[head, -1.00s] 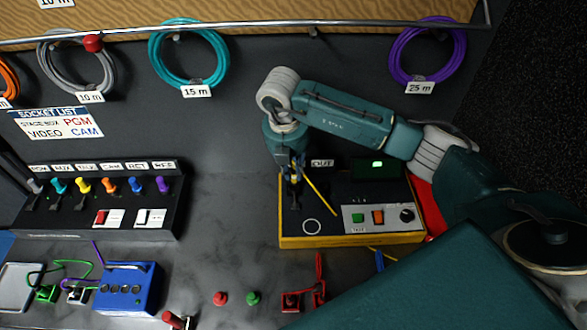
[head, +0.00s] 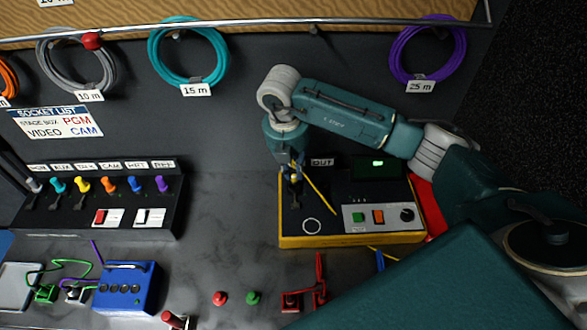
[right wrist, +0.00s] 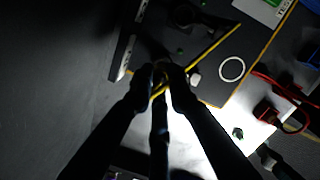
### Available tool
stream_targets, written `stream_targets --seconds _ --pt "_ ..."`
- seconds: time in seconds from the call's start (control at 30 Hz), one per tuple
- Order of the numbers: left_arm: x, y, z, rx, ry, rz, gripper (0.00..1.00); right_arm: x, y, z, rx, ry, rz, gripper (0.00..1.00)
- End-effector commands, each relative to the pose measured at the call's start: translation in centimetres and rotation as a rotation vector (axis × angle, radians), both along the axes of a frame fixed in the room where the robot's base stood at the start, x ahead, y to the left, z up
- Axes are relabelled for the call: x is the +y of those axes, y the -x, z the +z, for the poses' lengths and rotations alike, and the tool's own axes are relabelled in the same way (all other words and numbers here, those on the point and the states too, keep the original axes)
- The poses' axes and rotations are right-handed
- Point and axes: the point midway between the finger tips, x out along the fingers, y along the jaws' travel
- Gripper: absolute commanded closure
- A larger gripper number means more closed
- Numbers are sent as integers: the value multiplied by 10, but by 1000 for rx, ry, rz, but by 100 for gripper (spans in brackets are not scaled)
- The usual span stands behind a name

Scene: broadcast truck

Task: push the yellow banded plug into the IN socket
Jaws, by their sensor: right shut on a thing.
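My right gripper (head: 293,178) points down over the left part of a black box with a yellow rim (head: 352,240). It is shut on the yellow banded plug, of which a yellow bit shows between the fingertips in the right wrist view (right wrist: 159,88). The fingers hide the plug's tip and the IN socket, so I cannot tell how far the plug is in. The OUT label (head: 322,162) shows right of the fingers. My left gripper is not in view.
The box has a lit green display (head: 377,165), buttons and a black knob (head: 407,215). A panel with several coloured levers (head: 108,187) stands at the left. A blue box (head: 128,287) and red and green knobs lie in front. Coiled cables (head: 188,52) hang behind.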

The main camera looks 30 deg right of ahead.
Motion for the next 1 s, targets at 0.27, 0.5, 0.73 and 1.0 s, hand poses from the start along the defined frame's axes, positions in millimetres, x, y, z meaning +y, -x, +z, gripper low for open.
stream_targets --seconds 0.27,0.5,0.73,1.0 --pt "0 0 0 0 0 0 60 0 0 0 0 0 0 100" --pt "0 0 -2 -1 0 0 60 0 0 0 3 -3 0 100" --pt "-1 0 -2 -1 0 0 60 0 0 0 4 -4 0 100" --pt "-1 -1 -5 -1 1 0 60 0 0 -4 4 -4 0 100"
